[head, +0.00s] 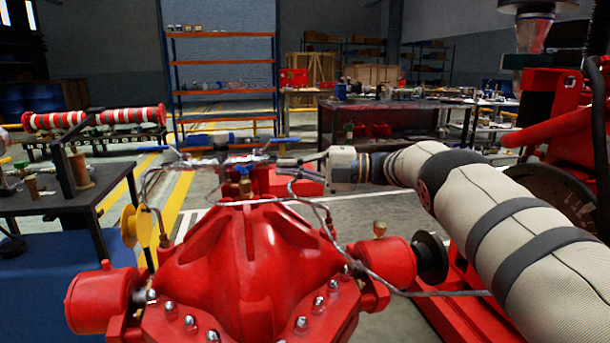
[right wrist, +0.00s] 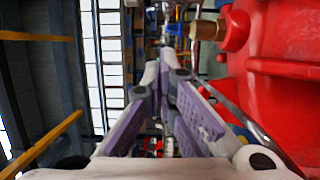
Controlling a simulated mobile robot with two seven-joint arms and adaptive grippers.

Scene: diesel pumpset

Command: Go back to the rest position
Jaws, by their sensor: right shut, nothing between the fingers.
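My right arm (head: 455,195), in a pale sleeve with dark bands, reaches in from the right in the head view. Its gripper (head: 287,167) is above and behind the top of the red pump casing (head: 245,260). In the right wrist view the gripper (right wrist: 167,68) shows its two purple-sided fingers shut at the tips, with nothing between them. The red casing (right wrist: 285,85) is close along the right of that view. My left gripper is in neither view.
Thin metal tubes (head: 330,222) run over the casing. A dark table (head: 65,202) is at left; a red-and-white striped cylinder (head: 95,118) lies beyond it. Red machinery (head: 560,120) crowds the right. An orange-and-blue shelf (head: 222,62) and a dark workbench (head: 380,115) are farther back.

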